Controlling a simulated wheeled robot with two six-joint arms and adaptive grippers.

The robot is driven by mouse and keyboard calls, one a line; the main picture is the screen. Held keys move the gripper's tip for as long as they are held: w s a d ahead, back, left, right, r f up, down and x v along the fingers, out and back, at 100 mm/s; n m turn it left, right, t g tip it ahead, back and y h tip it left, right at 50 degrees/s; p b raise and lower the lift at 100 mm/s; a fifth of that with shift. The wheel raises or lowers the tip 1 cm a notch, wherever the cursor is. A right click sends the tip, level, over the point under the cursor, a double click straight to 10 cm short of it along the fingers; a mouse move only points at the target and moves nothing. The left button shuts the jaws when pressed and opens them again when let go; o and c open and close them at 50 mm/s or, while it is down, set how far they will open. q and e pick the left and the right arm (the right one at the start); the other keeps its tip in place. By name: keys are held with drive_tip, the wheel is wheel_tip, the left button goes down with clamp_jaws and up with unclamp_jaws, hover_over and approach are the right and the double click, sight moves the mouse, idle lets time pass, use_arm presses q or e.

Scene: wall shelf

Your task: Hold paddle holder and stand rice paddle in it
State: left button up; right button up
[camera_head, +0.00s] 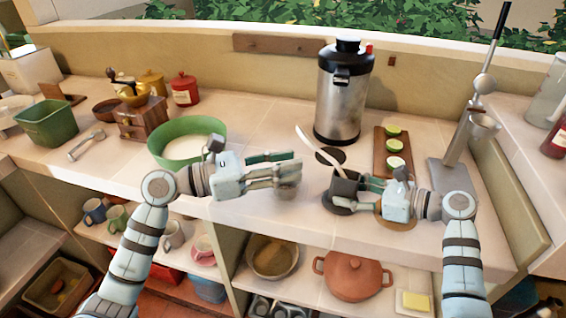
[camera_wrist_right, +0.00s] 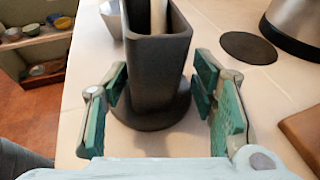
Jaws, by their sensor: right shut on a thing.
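The dark grey paddle holder (camera_head: 345,184) stands on the counter on a round base, and it fills the middle of the right wrist view (camera_wrist_right: 160,75). My right gripper (camera_head: 362,190) is shut on it, with green finger pads on either side of the holder in the wrist view. The white rice paddle (camera_head: 307,141) rises from the holder's mouth, leaning up and to the left in the head view. Its lower end is hidden by the holder. My left gripper (camera_head: 292,170) is open and empty, just left of the paddle and apart from it.
A green bowl (camera_head: 215,127) with white contents sits behind my left wrist. A steel dispenser (camera_head: 343,95) stands behind the holder, with a dark round mat (camera_head: 331,155) before it. A wooden board (camera_head: 393,139) with lime halves lies to the right. The counter's front edge is close.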

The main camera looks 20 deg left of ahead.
drive_tip(key=shift+f, duration=0.1)
drive_tip(key=o, duration=0.9)
drive_tip(key=shift+o, duration=0.2)
drive_tip(key=shift+d, duration=0.1)
